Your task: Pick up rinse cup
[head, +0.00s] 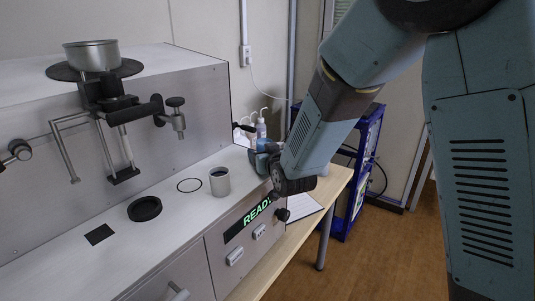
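A light grey cup (219,183), which looks like the rinse cup, stands upright on the analyser's pale top (185,215), near its right end. My gripper (247,143) is to the right of the cup and a little behind it, apart from it. Two dark finger parts show apart at its left side, with nothing seen between them. My wrist hides part of the gripper and the analyser's right end.
A black ring (145,208), a thin circle mark (189,185) and a dark square (99,234) lie left of the cup. A metal pan (92,55) sits above a stirrer arm (140,109). White bottles (261,128) and a blue shelf (368,150) are behind.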

